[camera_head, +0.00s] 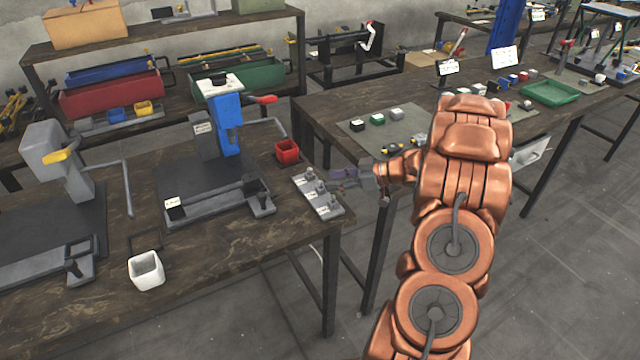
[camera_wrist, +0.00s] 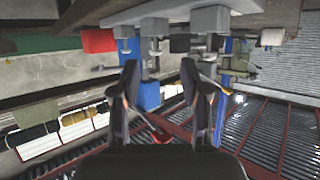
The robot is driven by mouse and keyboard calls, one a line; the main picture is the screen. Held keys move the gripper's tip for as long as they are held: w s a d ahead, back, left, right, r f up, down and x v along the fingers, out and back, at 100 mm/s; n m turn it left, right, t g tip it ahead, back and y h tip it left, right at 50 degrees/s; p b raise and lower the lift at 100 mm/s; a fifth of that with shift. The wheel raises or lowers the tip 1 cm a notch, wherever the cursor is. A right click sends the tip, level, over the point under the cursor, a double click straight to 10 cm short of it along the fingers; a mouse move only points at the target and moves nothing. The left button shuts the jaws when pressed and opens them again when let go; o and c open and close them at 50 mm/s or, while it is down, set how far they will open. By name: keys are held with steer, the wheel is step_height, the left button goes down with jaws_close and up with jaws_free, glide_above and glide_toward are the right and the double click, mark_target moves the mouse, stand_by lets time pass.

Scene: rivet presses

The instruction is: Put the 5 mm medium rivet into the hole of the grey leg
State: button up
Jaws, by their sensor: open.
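A grey rivet stand (camera_head: 318,194) lies near the right edge of the left table, with upright grey pieces and small labels too small to read. I cannot tell which piece is the 5 mm medium rivet. My gripper (camera_head: 342,177) is just right of the stand, pointing left. In the wrist view my gripper (camera_wrist: 160,70) is open, with nothing between its fingers, and grey blocks (camera_wrist: 210,19) hang in the upside-down picture beyond the fingertips. A dark bar on a grey fixture (camera_head: 215,200) lies before the blue press; I cannot single out the grey leg or its hole.
The blue press (camera_head: 228,122) stands behind the fixture. A red bin (camera_head: 287,151) sits behind the stand, and a white bin (camera_head: 146,270) is at the front left. A grey press (camera_head: 58,160) stands far left. The right table (camera_head: 330,112) is close to my arm.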

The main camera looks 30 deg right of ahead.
mark_target(321, 181)
steer(key=shift+d+p+x, duration=0.2)
steer(key=shift+p+x, duration=0.4)
steer(key=shift+x, duration=2)
steer(key=shift+w+f, duration=0.1)
jaws_close()
